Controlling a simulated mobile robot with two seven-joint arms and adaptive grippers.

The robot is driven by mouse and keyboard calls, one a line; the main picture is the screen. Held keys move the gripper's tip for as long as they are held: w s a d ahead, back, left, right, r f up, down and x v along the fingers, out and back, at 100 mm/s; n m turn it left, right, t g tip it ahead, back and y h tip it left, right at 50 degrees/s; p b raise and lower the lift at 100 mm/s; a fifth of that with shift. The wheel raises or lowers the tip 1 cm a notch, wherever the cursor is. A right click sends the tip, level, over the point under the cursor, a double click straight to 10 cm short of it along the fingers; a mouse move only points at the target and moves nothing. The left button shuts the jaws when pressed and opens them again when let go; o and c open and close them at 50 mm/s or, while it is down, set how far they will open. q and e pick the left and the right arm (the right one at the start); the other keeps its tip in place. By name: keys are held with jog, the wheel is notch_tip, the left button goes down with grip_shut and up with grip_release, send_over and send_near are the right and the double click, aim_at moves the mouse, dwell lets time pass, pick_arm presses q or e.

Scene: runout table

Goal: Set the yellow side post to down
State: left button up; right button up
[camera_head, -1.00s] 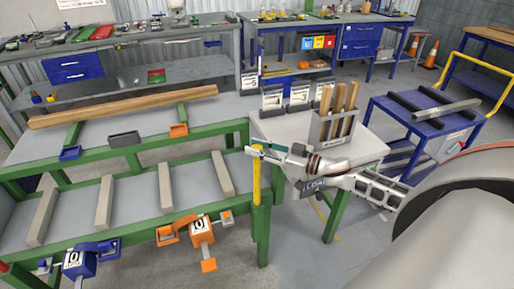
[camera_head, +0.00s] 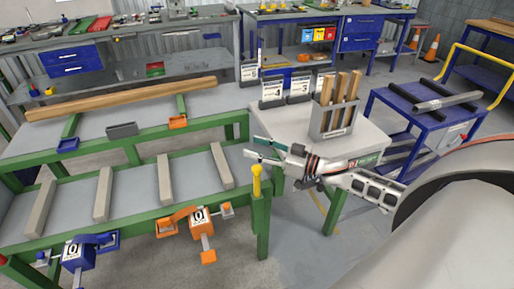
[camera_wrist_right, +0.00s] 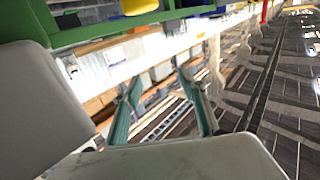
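The yellow side post (camera_head: 257,182) stands upright at the near right corner of the green-framed table (camera_head: 262,222). Only a short yellow length with a wider cap shows above the green leg. My right gripper (camera_head: 251,147) is above the post's top, its two teal fingers spread and nothing between them. There is a small gap between the lower finger and the cap in the head view. In the right wrist view the gripper (camera_wrist_right: 160,108) is also open and empty. My left gripper is in neither view.
Blue stop (camera_head: 77,254) and orange stop (camera_head: 199,222) hang on the table's front rail. A timber (camera_head: 120,99) lies at the back. A grey side table (camera_head: 345,148) with a holder of wooden sticks (camera_head: 333,118) is beside my right arm.

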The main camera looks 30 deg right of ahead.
jog(key=shift+s, duration=0.1)
jog(key=v, duration=1.2)
dwell(0.5)
